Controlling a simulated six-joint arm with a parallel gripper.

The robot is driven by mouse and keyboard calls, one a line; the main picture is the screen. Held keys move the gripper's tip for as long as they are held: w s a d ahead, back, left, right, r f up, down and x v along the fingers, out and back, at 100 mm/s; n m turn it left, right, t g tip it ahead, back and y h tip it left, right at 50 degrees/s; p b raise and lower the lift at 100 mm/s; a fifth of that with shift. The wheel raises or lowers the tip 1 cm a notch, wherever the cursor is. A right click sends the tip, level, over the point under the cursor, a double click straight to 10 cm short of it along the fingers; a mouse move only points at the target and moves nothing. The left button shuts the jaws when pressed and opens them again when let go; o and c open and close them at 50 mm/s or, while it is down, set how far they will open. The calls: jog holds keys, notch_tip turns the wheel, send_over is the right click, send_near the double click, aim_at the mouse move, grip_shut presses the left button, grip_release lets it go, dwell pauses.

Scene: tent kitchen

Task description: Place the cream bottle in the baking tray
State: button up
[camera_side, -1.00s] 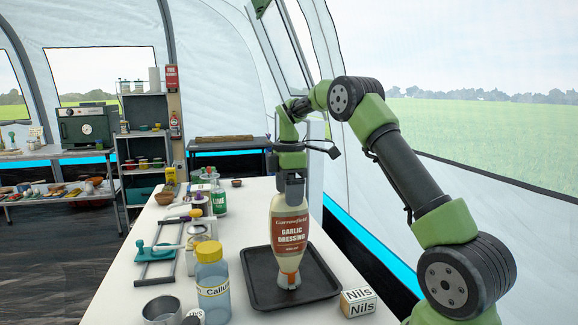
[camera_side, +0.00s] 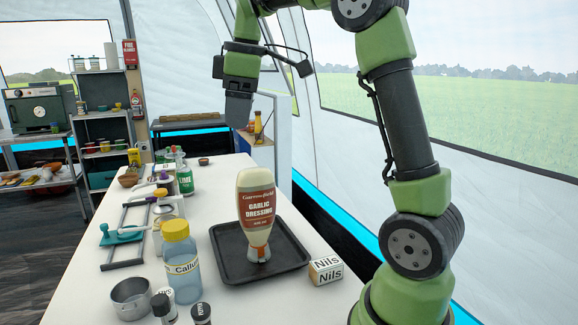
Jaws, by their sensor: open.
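The cream bottle (camera_side: 256,209), labelled garlic dressing, stands upright on its cap inside the black baking tray (camera_side: 295,262). The tray lies flat on the white table. My gripper (camera_side: 238,122) is above and behind the bottle, clear of it, and holds nothing. It is open, though the gap between its fingers is hard to make out from this side.
A blue bottle with a yellow lid (camera_side: 181,264), a metal cup (camera_side: 131,298) and shakers (camera_side: 201,313) stand left of the tray. A Nils box (camera_side: 325,270) sits at its right corner. A green-labelled bottle (camera_side: 185,178) and bowls stand farther back.

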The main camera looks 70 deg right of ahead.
jog(key=s+a+f+m+t+y, duration=0.1)
jog(key=s+a+f+m+t, duration=0.1)
jog(key=s+a+m, duration=0.2)
jog(key=s+a+f+m+t+y, duration=0.1)
jog(key=s+a+f+m+t, duration=0.2)
jog(key=s+a, duration=0.6)
jog(key=s+m, duration=0.2)
jog(key=shift+s+a+m, duration=0.3)
jog(key=shift+s+a, duration=0.05)
jog(key=shift+s, duration=0.05)
